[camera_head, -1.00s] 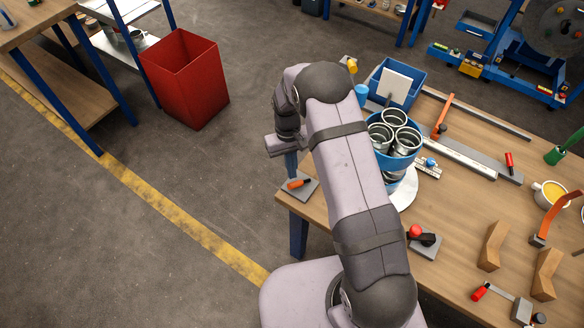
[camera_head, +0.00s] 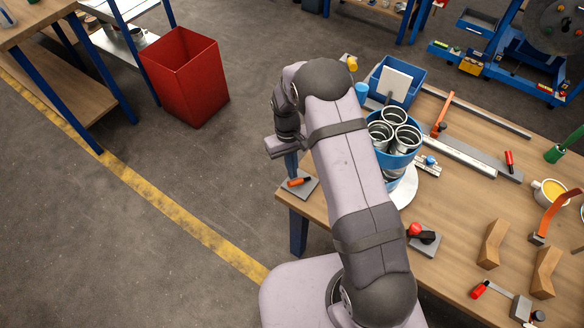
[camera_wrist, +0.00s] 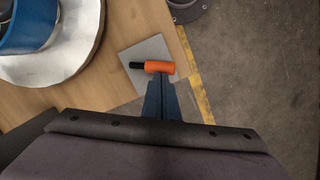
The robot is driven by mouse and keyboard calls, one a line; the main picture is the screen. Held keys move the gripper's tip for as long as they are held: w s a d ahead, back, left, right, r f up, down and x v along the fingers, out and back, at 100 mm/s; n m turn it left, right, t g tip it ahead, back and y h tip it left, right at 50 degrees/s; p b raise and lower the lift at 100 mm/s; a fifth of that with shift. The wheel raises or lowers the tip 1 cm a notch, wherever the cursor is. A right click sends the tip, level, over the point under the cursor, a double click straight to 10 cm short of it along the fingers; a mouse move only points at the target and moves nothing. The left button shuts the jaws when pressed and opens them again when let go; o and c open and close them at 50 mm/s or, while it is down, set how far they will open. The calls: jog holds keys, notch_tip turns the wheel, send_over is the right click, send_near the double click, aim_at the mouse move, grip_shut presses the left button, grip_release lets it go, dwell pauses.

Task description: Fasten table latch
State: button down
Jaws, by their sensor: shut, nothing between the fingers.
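The table latch shows as an orange handle (camera_head: 299,182) with a grey base plate (camera_head: 309,188) at the near left corner of the workbench. In the wrist view the orange handle (camera_wrist: 160,67) lies sideways with a black end (camera_wrist: 136,65) at its left, over the grey plate (camera_wrist: 148,50). My gripper (camera_head: 291,174) points down at the latch with its blue fingers shut and empty. In the wrist view the fingertips (camera_wrist: 160,81) are right by the handle's near side. I cannot tell whether they touch it. The tips partly cover the plate.
A blue bin of metal duct pieces (camera_head: 397,136) stands on a silver disc (camera_head: 405,190) beside my arm. A red-knobbed clamp (camera_head: 424,241) and wooden blocks (camera_head: 493,245) lie on the workbench (camera_head: 450,215). Left of the bench corner is open floor; a red bin (camera_head: 186,80) stands farther off.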

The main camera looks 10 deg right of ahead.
aim_at(291, 186)
jog(key=shift+s+n, duration=0.3)
jog(key=shift+n, duration=0.2)
jog(key=shift+s+n+h, duration=0.3)
jog(key=shift+s+n, duration=0.15)
jog(key=shift+n, duration=0.45)
jog(key=n, duration=0.1)
jog(key=s+n, duration=0.1)
jog(key=shift+s+d+n, duration=0.2)
jog(key=shift+n, duration=0.1)
jog(key=n, duration=0.1)
jog(key=s+d+n+t+p, duration=0.1)
jog(key=n, duration=0.1)
jog(key=shift+s+n+h, duration=0.25)
jog(key=shift+n+h, duration=0.05)
jog(key=shift+s+d+n+p, duration=0.2)
jog(key=shift+d+n, duration=0.05)
jog(key=shift+n, duration=0.4)
jog(key=shift+s+d+n+p, duration=0.15)
jog(key=shift+s+d+n, duration=0.1)
jog(key=shift+n, duration=0.4)
jog(key=shift+w+r, duration=0.1)
